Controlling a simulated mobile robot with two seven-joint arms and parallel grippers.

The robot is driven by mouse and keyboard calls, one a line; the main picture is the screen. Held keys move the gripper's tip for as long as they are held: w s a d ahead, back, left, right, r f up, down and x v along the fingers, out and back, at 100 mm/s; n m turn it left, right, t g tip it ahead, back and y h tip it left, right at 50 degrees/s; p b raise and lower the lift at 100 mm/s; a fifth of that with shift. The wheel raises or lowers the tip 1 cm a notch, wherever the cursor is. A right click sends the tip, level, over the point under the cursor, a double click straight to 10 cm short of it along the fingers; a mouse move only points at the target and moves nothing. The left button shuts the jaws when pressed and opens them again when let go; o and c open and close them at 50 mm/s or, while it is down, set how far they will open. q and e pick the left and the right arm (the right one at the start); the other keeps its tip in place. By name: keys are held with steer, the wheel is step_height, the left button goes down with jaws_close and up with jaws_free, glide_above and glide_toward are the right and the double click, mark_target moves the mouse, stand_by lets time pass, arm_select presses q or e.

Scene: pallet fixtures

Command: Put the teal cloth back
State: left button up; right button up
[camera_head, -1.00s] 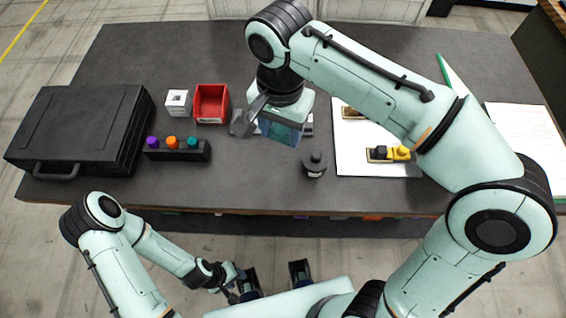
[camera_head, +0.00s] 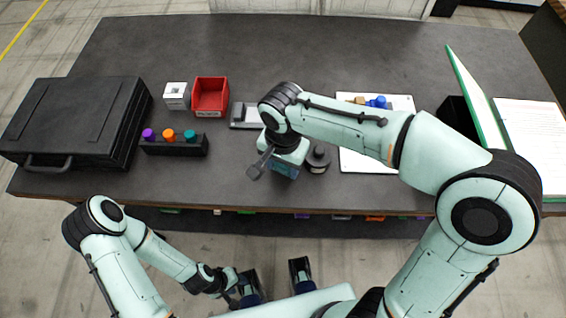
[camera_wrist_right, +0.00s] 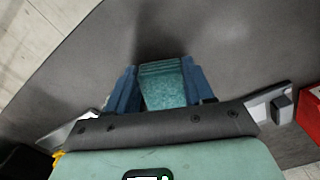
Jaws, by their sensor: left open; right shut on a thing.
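The teal cloth (camera_wrist_right: 165,85) is a folded, ribbed piece between the blue fingers of my right gripper (camera_wrist_right: 160,92) in the right wrist view. In the head view my right gripper (camera_head: 283,171) points down over the front part of the dark table, just left of a round black object. The gripper is shut on the cloth, which is mostly hidden by the hand there. Whether the cloth touches the table is unclear. My left gripper (camera_head: 238,290) is open and empty, low in front of the table near my base.
A black case (camera_head: 72,120), a black holder (camera_head: 172,147) with purple, orange and teal knobs, a white block (camera_head: 176,95) and a red bin (camera_head: 210,95) stand left. A grey fixture (camera_head: 244,116) and the round black object (camera_head: 318,158) flank my right wrist. A white sheet (camera_head: 362,161) lies right.

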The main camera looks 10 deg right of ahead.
mark_target(283, 167)
steer(key=shift+f, duration=0.2)
steer(key=o, duration=1.1)
steer(key=shift+r, duration=0.15)
steer(key=shift+r, duration=0.35)
step_height(283, 167, up, 12)
steer(key=p, duration=0.2)
steer(key=shift+f, duration=0.25)
